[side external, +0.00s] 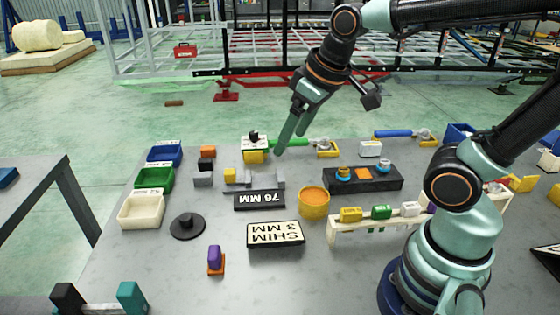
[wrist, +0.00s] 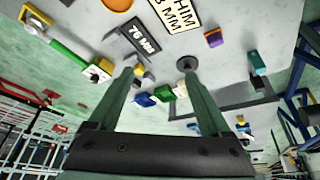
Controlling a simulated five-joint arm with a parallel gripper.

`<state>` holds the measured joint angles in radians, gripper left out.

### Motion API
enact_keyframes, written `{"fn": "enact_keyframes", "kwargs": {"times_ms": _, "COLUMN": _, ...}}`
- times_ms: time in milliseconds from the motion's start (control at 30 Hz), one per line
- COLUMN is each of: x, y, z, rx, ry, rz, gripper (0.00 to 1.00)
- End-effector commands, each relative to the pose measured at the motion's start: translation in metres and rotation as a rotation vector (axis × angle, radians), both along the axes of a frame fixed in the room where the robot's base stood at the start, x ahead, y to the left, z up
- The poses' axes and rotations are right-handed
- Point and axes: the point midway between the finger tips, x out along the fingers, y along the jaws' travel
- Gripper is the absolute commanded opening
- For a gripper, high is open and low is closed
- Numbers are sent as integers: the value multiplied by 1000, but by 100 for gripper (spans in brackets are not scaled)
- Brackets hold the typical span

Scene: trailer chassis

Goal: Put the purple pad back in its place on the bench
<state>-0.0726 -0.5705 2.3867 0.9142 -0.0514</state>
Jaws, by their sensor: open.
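The purple pad (side external: 214,254) stands upright near the front left of the bench (side external: 300,285), with an orange piece at its foot. The pad also shows in the wrist view (wrist: 213,36), at the upper right, beyond my fingers. My gripper (side external: 286,142) is above the far side of the bench, pointing down and well apart from the pad. In the wrist view my gripper (wrist: 158,75) has its two fingers spread with nothing held between them. A white rack (side external: 345,233) on the right holds yellow, green and white blocks; a purple bit at its right end is partly hidden by my arm.
Blue, green and white bins (side external: 140,211) line the left edge. A black disc with a knob (side external: 187,226), the SHIM 3 MM plate (side external: 275,234), the 76 MM plate (side external: 259,200) and an orange-topped cup (side external: 314,203) occupy the middle. The front middle is clear.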

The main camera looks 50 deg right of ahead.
Motion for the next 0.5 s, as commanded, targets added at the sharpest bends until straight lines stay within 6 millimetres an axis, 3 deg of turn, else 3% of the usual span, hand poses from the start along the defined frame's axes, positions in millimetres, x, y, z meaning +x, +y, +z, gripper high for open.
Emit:
{"fn": "enact_keyframes", "kwargs": {"times_ms": 200, "x": -18, "y": -20, "z": 3, "rx": 22, "ry": -72, "rz": -106, "gripper": 82}}
{"fn": "enact_keyframes", "kwargs": {"times_ms": 500, "x": -20, "y": -23, "z": 2, "rx": 26, "ry": -80, "rz": -121, "gripper": 82}}
